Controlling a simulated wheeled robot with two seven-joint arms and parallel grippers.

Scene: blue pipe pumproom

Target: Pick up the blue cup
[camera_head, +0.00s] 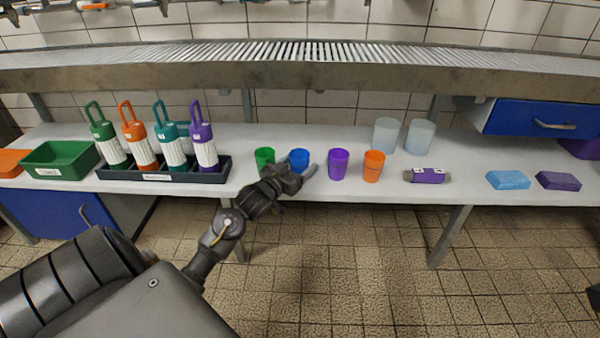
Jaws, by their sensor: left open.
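The blue cup (299,158) stands upright on the white table (480,160), between a green cup (264,157) on its left and a purple cup (338,163) on its right. My left gripper (299,173) is open, at the table's front edge just in front of the blue cup. Its fingers hide the lower part of the cup. One finger reaches along the cup's right side; I cannot tell whether it touches.
An orange cup (374,166) stands further right, with two frosted cups (419,136) behind. A purple device (427,175) and sponges (508,180) lie right. A metal shelf (300,78) overhangs the table.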

